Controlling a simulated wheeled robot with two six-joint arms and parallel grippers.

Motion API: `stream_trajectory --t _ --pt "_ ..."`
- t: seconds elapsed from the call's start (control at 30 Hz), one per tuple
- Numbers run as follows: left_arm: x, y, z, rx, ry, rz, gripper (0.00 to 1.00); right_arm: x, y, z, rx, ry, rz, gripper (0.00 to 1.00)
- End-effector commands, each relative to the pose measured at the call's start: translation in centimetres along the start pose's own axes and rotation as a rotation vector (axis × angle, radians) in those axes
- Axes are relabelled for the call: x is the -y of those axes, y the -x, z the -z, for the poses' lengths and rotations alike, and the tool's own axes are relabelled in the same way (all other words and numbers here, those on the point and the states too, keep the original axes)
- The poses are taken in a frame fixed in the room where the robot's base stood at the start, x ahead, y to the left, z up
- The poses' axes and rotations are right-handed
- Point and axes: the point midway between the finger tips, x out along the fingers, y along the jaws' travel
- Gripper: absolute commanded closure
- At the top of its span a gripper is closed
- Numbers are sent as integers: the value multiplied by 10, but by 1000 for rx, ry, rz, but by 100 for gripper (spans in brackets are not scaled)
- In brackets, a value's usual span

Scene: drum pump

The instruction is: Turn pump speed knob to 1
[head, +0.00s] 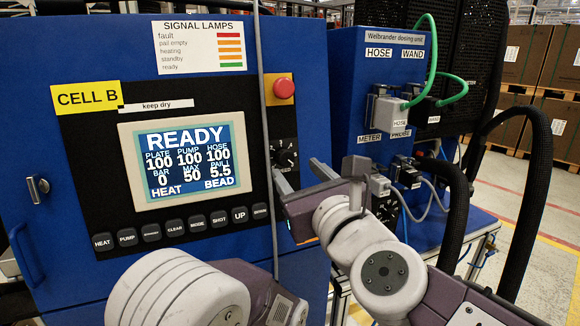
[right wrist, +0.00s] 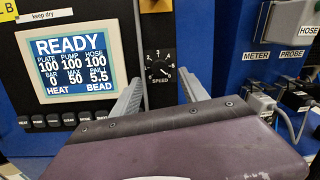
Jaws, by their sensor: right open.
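The pump speed knob (head: 285,157) is a black round knob on a dark dial plate, right of the screen. In the right wrist view the knob (right wrist: 156,70) shows above the word SPEED, with white numerals around it. Its exact setting is too small to read surely. My right gripper (head: 299,170) is open and empty, in front of the panel near the knob. In the right wrist view the fingertips (right wrist: 160,76) lie to either side of the dial plate, apart from the knob. My left gripper is not visible.
The screen (head: 190,160) reads READY, with a row of buttons (head: 180,229) below. A red stop button (head: 284,88) sits above the knob. A grey cable (head: 264,130) hangs left of it. Connectors with green hoses (head: 434,60) are at the right, with a second dial (head: 386,208) lower.

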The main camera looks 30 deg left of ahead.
Motion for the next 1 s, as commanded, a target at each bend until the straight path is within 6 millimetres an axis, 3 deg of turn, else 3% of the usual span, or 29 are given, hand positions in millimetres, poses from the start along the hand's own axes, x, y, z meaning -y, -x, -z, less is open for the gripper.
stream_trajectory --t 0.1,0.3,0.6,0.67,0.8,1.0 --pt "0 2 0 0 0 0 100 0 -26 0 -3 1 0 48" --pt "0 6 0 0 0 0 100 0 -54 0 -2 1 0 48" --pt "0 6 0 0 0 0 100 0 -58 1 -1 1 -1 48" --pt "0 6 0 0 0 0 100 0 -58 1 -1 1 -1 62" --pt "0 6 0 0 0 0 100 0 -58 1 -1 1 -1 100" --pt "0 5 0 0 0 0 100 0 -58 1 -1 8 -2 100"
